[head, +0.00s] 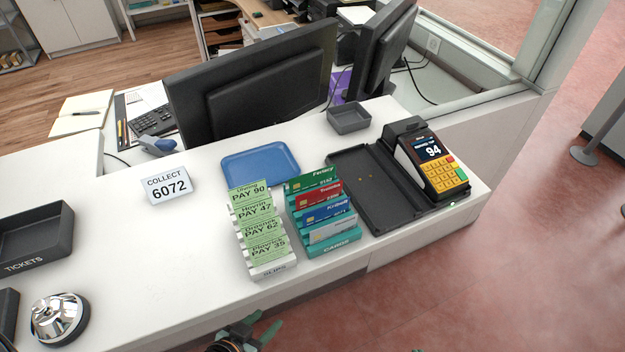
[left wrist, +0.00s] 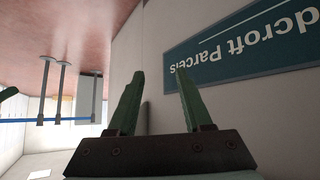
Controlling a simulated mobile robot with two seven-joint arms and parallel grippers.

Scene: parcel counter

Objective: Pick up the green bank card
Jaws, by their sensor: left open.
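The green bank card (head: 312,180) stands at the back of the teal card rack (head: 336,246) on the counter. Red (head: 318,194), blue (head: 325,212) and grey (head: 332,229) cards stand in front of it in the same rack. Only the upper part of the green card shows. My left gripper (head: 258,327) is low at the bottom edge of the head view, in front of the counter and apart from the rack. In the left wrist view its two fingers (left wrist: 158,88) are apart with nothing between them. Only a tiny dark sliver, possibly my right gripper, shows at the bottom edge of the head view.
A slips rack (head: 272,270) with green pay slips stands left of the cards. A black tray (head: 375,190) and payment terminal (head: 432,165) are to the right. A blue tray (head: 260,167) lies behind. The counter front with a sign (left wrist: 245,50) faces my left wrist.

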